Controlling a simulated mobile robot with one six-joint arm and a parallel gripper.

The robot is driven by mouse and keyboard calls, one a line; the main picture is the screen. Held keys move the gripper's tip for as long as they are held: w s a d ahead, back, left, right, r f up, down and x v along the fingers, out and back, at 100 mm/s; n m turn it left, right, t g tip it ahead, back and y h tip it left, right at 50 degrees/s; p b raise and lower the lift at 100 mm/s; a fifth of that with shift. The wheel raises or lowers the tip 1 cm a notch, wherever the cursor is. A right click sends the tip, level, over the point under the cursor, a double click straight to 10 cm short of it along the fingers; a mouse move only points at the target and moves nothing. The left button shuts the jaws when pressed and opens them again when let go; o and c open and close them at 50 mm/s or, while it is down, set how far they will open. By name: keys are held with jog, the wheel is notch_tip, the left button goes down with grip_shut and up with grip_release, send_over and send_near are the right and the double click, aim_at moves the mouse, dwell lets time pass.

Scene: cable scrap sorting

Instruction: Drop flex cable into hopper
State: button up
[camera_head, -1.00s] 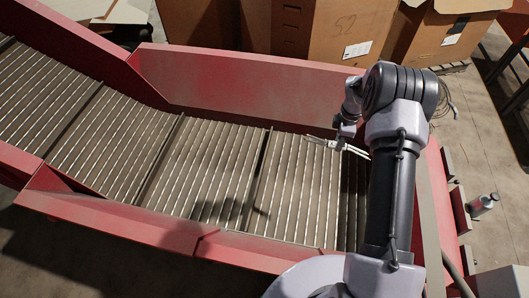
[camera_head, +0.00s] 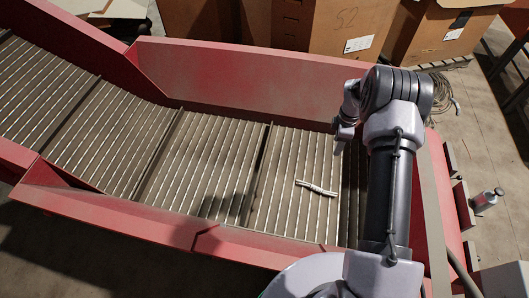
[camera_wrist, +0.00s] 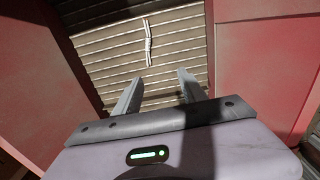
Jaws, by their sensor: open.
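The flex cable (camera_head: 316,187) is a short pale bundle lying on the slatted conveyor belt inside the red-walled hopper (camera_head: 240,76). It also shows in the wrist view (camera_wrist: 148,42), beyond my fingertips and apart from them. My gripper (camera_head: 340,144) is above the belt near the far wall, up and right of the cable. In the wrist view its two fingers (camera_wrist: 158,76) are spread apart with nothing between them.
Cardboard boxes (camera_head: 335,30) stand behind the far red wall. A coil of cable (camera_head: 441,95) lies on the floor at right. The belt (camera_head: 207,165) left of the cable is clear.

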notch_tip(320, 180, up, 17)
jog(key=p, duration=0.3)
jog(key=shift+r, duration=0.2)
jog(key=shift+f, duration=0.1)
